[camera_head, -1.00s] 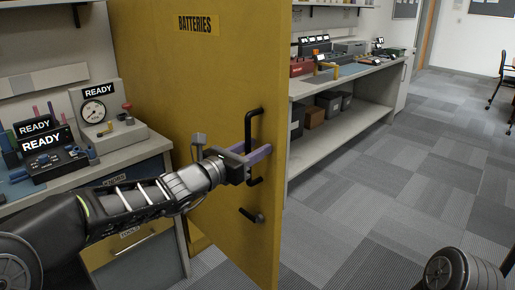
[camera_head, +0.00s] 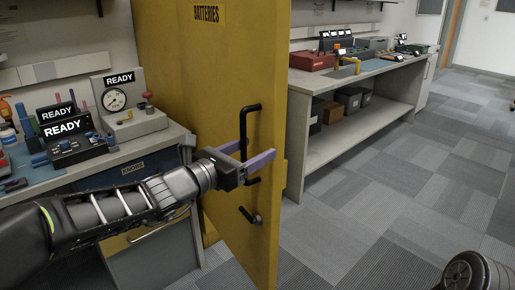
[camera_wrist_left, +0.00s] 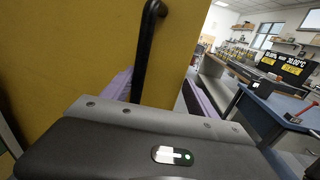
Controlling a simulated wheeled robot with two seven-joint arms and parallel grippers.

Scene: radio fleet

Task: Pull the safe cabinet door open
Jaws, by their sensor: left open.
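The yellow safe cabinet door (camera_head: 215,100) with a "BATTERIES" label stands in the middle of the head view, its face seen at a slant. A black vertical bar handle (camera_head: 243,122) is on it near its right edge. My left gripper (camera_head: 248,155), with purple fingers, is open at the lower part of this handle. In the left wrist view the handle (camera_wrist_left: 149,40) stands between the two spread fingers, apart from the right one; contact with the left one is unclear.
A black lever (camera_head: 250,215) sits lower on the door. A workbench with a gauge box (camera_head: 127,118) and drawers is at left. Behind the door at right, a shelf bench (camera_head: 345,150) holds boxes and devices. The carpet floor (camera_head: 400,210) at right is clear.

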